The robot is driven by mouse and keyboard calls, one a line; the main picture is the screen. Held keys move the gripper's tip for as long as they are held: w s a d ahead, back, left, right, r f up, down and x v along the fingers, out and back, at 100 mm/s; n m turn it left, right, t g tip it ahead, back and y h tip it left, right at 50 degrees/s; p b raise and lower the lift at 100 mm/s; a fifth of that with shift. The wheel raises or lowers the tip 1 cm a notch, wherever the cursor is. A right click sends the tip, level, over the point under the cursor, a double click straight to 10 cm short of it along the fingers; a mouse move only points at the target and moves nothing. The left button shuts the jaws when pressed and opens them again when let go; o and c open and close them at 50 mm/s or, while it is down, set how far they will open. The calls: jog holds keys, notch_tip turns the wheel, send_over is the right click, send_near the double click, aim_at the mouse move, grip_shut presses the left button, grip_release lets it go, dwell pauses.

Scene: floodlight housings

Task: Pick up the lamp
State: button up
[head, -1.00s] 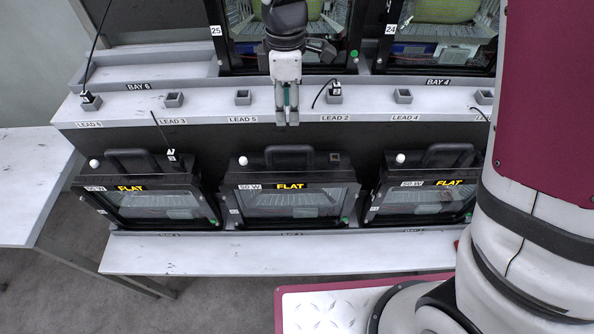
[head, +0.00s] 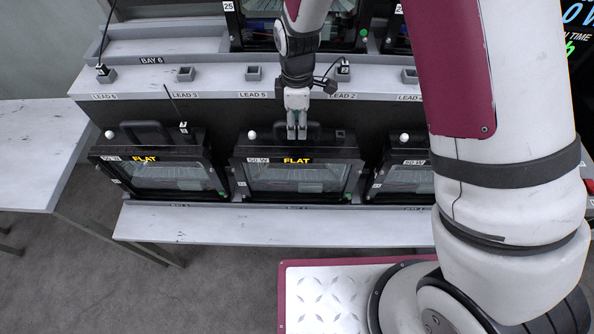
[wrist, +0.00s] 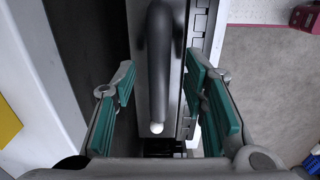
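In the wrist view my gripper (wrist: 160,88) is open, with teal pads on either side of the black handle (wrist: 160,55). Gaps show on both sides of the handle. A white knob (wrist: 157,129) sits on the lamp's top near the handle's end.
A ledge (head: 222,86) with lead labels and small grey sockets runs behind the lamps. A lead plug (head: 343,67) sits in one socket. More floodlights (head: 285,25) stand on the upper level. A bare table (head: 40,150) is at the left.

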jog(key=shift+f, duration=0.55)
grip_shut()
jog(key=shift+w+r, duration=0.15)
jog(key=shift+r, duration=0.1)
